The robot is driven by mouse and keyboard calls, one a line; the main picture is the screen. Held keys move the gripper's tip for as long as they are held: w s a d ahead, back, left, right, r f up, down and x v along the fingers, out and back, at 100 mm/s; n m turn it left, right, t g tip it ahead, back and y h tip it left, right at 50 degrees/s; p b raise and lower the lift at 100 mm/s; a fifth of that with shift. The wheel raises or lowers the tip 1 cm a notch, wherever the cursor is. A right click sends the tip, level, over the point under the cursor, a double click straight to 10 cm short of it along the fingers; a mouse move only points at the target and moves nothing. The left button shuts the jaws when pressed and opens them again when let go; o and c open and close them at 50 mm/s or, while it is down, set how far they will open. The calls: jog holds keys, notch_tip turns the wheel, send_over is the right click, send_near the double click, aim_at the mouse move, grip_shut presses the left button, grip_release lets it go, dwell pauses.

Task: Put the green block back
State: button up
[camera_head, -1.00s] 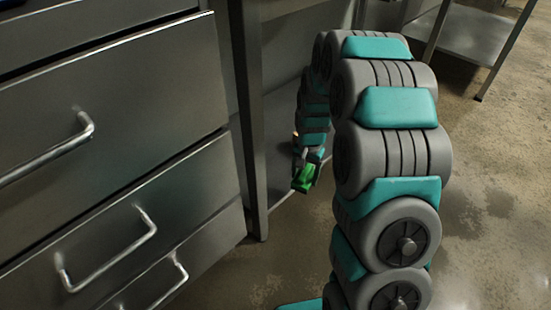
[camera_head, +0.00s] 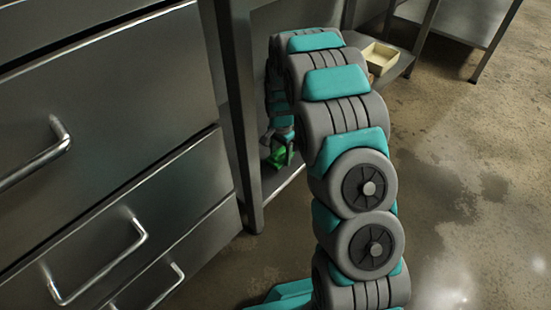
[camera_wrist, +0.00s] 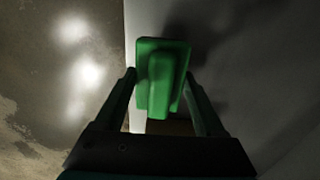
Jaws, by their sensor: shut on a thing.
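The green block (camera_wrist: 160,75) is between the two fingers of my gripper (camera_wrist: 162,85) in the wrist view, and the gripper is shut on it. In the head view the green block (camera_head: 278,158) shows small at the end of my arm, by the lower shelf (camera_head: 280,180) of a metal table. My gripper (camera_head: 281,148) is partly hidden there in shadow. In the wrist view a grey surface lies beyond the block on the right. I cannot tell whether the block touches it.
A metal drawer cabinet (camera_head: 110,130) with bar handles fills the left. A table leg (camera_head: 238,120) stands between it and my arm. A pale open box (camera_head: 380,57) sits on a low shelf behind my arm. The floor (camera_head: 470,180) at right is clear.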

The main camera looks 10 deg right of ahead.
jog(key=shift+w+a+f, duration=0.1)
jog(key=shift+w+a, duration=0.2)
jog(key=shift+w, duration=0.25)
jog(key=shift+w+a+f, duration=0.1)
jog(key=shift+w+a, duration=0.2)
jog(key=shift+w, duration=0.2)
jog(key=shift+f+b, duration=0.35)
jog(key=shift+f, duration=1.3)
jog(key=shift+f, duration=0.1)
jog(key=o, duration=1.4)
notch_tip(320, 180, up, 12)
jog(key=shift+r+p, duration=0.1)
jog(key=shift+p, duration=0.65)
